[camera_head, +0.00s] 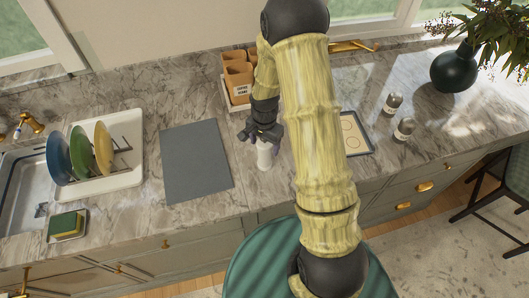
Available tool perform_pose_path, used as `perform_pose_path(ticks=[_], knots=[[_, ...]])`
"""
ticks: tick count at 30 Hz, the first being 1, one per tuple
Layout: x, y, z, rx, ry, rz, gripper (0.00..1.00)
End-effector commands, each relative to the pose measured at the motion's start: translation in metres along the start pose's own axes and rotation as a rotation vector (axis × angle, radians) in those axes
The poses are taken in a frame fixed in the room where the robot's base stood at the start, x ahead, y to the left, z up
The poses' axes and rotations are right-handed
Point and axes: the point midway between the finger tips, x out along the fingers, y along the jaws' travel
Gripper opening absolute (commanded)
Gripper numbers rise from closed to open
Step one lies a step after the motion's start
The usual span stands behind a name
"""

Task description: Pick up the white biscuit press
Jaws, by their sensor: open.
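The white biscuit press (264,158) stands on the marble counter, just right of the grey mat. It looks upright, and its upper part is hidden by my gripper. My gripper (264,140) is open and points down over the top of the press. Its dark fingers appear to sit at either side of the press's top. I cannot tell whether they touch it.
A grey mat (195,160) lies left of the press. A rack of plates (103,148) and a sponge (65,224) are farther left. A container rack (238,80) stands behind. A framed tray (355,135), two shakers (404,128) and a dark vase (455,68) are right.

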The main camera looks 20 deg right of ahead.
Motion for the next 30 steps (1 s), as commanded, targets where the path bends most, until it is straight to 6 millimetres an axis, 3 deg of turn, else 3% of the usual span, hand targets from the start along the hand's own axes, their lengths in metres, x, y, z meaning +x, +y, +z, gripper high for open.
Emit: perform_pose_path(ticks=[6, 14, 24, 30], knots=[[0.0, 0.0, 0.0, 0.0, 0.0, 0.0, 0.69], [0.0, 0.0, 0.0, 0.0, 0.0, 0.0, 0.21], [-0.003, -0.001, 0.0, 0.0, 0.001, -0.002, 0.21], [-0.02, -0.001, -0.001, 0.002, 0.003, -0.004, 0.21]])
